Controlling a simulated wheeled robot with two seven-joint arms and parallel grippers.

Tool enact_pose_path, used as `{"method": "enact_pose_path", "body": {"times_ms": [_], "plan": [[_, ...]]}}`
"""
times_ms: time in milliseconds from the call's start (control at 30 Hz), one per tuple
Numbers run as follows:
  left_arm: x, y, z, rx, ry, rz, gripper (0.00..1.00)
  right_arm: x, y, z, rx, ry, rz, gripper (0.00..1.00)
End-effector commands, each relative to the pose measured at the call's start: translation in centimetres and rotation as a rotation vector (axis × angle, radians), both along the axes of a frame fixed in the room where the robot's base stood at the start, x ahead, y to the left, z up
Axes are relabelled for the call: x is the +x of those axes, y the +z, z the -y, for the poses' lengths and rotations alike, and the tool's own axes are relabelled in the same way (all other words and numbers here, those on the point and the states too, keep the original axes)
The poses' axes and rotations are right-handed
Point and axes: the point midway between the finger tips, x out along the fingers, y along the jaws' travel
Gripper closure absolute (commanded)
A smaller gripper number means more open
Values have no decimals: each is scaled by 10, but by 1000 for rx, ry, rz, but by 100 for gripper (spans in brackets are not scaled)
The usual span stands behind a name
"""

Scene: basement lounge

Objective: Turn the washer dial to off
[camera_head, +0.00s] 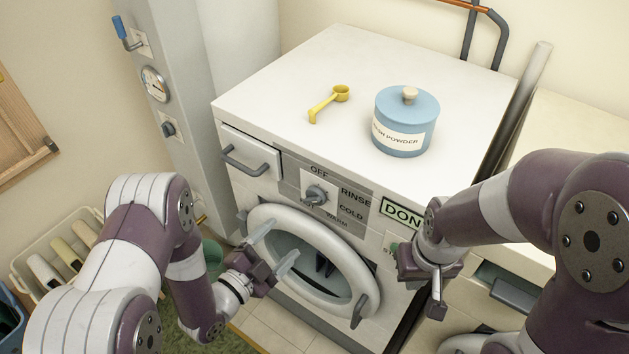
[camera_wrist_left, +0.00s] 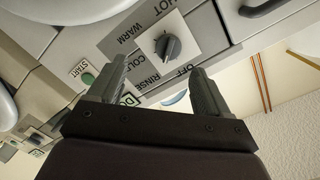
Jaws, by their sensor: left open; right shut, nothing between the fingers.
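The washer dial (camera_head: 318,194) is a grey knob on the washer's front panel, ringed by the words OFF, RINSE, COLD, WARM and HOT. OFF is above it in the head view. The knob also shows between the finger directions in the left wrist view (camera_wrist_left: 168,46); I cannot tell which word it points at. My left gripper (camera_head: 274,248) is open and empty, below and left of the dial and apart from it, in front of the round door. Its two fingers also show in the left wrist view (camera_wrist_left: 156,86). My right gripper (camera_head: 437,300) is shut and empty, right of the door.
The white washer (camera_head: 270,85) carries a yellow scoop (camera_head: 328,104) and a blue powder jar (camera_head: 406,122) on top. A drawer handle (camera_head: 246,164) is left of the dial. The round door (camera_head: 262,222) is below the dial. A DONE sign (camera_head: 400,213) is at right.

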Motion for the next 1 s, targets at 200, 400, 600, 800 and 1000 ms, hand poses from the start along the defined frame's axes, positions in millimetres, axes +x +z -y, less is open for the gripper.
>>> {"method": "enact_pose_path", "body": {"times_ms": [200,400,600,800,1000], "plan": [[17,16,12,20,0,100,22,0,6,0,0,0,0,100],[59,16,43,19,1,99,22,0,17,0,0,0,0,100],[92,14,66,19,4,94,22,0,23,0,0,0,0,100],[104,12,74,18,6,94,22,0,24,0,0,0,0,100],[104,12,74,19,7,93,22,0,24,0,0,0,0,100]]}}
